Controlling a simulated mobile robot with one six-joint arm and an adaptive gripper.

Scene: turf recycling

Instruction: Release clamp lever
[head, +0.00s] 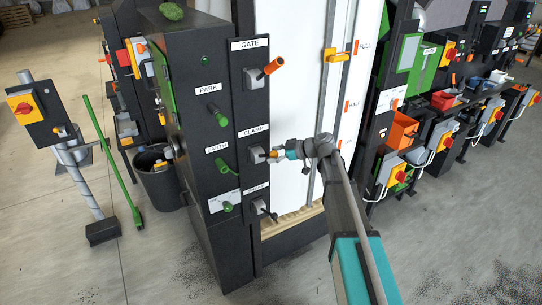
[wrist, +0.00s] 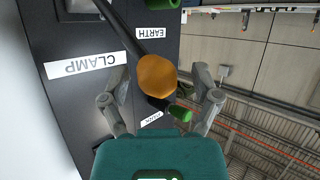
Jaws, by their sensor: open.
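The clamp lever is a dark arm with an orange knob (wrist: 157,76) on a black panel. In the wrist view it runs from the upper left to the knob, near the CLAMP label (wrist: 85,66). My gripper (wrist: 161,84) is open, its grey fingers on either side of the knob with gaps showing. In the head view my gripper (head: 277,155) is at the CLAMP lever plate (head: 254,156), reaching from the right and covering part of the lever and knob.
The GATE lever (head: 271,67) is above and another lever (head: 265,211) below. Green handles marked PARK (head: 219,116) and EARTH (head: 222,167) stick out on the left. A tall white panel (head: 300,90) stands behind my arm. An orange bin (head: 400,130) is to the right.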

